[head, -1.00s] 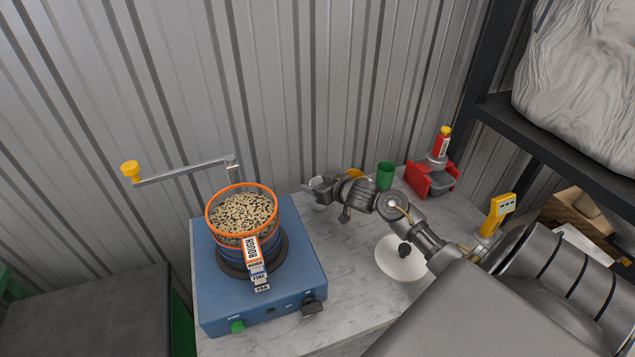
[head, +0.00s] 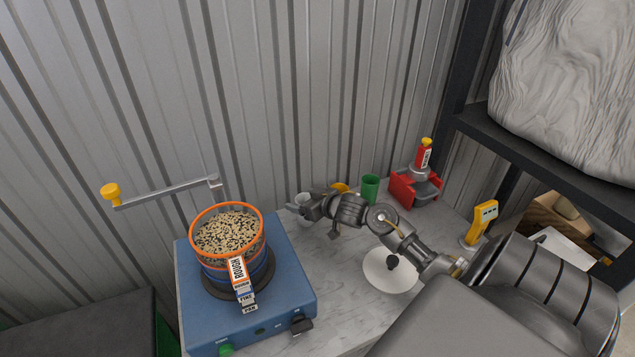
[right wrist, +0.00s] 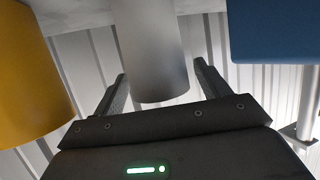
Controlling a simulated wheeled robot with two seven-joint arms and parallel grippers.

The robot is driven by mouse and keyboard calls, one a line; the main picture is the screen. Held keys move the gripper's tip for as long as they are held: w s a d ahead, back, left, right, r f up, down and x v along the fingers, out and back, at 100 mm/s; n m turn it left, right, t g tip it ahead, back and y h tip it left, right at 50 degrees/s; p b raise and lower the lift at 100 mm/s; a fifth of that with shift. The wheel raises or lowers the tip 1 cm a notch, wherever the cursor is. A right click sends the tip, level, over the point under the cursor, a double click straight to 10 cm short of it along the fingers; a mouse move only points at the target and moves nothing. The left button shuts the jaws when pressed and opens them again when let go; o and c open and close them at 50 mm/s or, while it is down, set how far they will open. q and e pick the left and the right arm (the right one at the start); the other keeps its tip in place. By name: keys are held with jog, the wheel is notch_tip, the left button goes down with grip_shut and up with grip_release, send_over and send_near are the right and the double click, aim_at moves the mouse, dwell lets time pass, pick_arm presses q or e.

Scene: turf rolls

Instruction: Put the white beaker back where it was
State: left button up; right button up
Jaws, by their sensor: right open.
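The white beaker (head: 304,200) stands at the back of the counter, just behind the blue machine and partly hidden by my right gripper (head: 296,208). In the right wrist view, which is upside down, the beaker (right wrist: 152,55) looks pale grey and upright on the counter. The fingers of my right gripper (right wrist: 160,76) are open, one on each side of it, with a visible gap at both sides. My left gripper is not in view.
A yellow cup (head: 340,187) and a green cup (head: 370,187) stand to the right. The blue machine (head: 290,275) carries an orange-rimmed sieve (head: 205,218) of grains. A white disc (head: 380,280) lies below my right arm. The corrugated wall (head: 290,90) is close behind.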

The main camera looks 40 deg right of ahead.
jog(key=v, duration=1.1)
